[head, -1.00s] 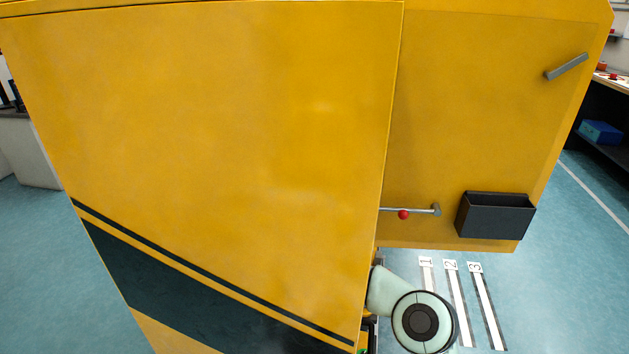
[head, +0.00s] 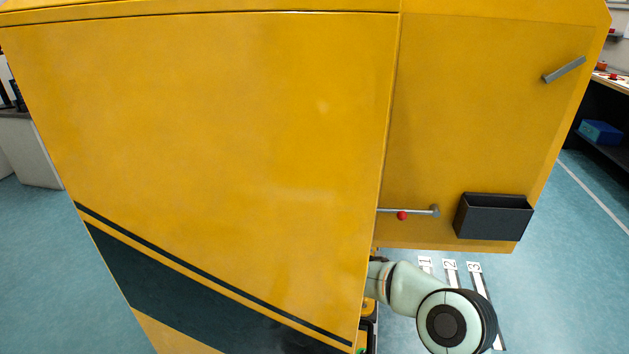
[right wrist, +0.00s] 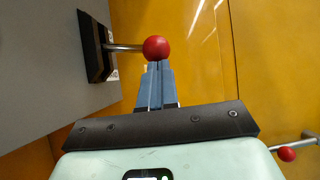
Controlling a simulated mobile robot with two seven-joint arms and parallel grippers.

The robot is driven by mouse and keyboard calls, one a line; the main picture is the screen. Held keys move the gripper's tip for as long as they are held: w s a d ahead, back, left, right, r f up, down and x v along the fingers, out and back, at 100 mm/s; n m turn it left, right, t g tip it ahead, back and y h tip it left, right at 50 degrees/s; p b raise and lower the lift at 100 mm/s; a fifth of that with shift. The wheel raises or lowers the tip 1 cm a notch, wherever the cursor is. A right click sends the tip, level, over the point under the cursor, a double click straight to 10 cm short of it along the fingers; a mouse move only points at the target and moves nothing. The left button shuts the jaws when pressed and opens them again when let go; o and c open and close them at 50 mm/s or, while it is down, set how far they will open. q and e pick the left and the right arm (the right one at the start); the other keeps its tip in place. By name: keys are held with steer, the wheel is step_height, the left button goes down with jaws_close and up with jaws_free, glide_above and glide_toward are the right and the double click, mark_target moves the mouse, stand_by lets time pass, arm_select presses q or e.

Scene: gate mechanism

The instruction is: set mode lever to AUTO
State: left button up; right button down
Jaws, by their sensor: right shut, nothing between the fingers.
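In the right wrist view a lever with a red ball knob (right wrist: 156,47) and a metal shaft (right wrist: 124,47) comes out of a dark base (right wrist: 94,46) on a grey panel. I take it for the mode lever. Its AUTO marking cannot be read. My right gripper (right wrist: 156,68) is shut and empty, with its fingertips right at the red knob; I cannot tell whether they touch it. In the head view the lever and my right gripper are hidden behind the large yellow panel (head: 210,130); only part of my right arm shows. My left gripper is not in view.
A rod with a red ball (head: 402,216) sits low on the right yellow panel (head: 470,120); a red ball (right wrist: 287,154) also shows in the right wrist view. A dark bin (head: 494,217) and a grey handle (head: 564,70) are on that panel. Numbered floor strips lie below.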

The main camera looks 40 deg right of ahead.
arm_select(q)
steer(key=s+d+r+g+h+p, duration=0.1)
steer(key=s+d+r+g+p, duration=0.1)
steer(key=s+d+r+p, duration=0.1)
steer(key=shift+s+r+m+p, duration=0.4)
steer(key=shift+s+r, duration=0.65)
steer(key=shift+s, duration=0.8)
arm_select(e)
step_height(320, 180, up, 6)
steer(key=s+d+n+t+y, duration=0.1)
steer(key=n+t+y, duration=0.3)
steer(key=n+y, duration=0.4)
steer(key=shift+s+r+n+t+y, duration=0.25)
steer(key=shift+n+t+y, duration=0.15)
steer(key=shift+n, duration=2.7)
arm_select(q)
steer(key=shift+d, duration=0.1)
arm_select(e)
steer(key=shift+w, duration=0.1)
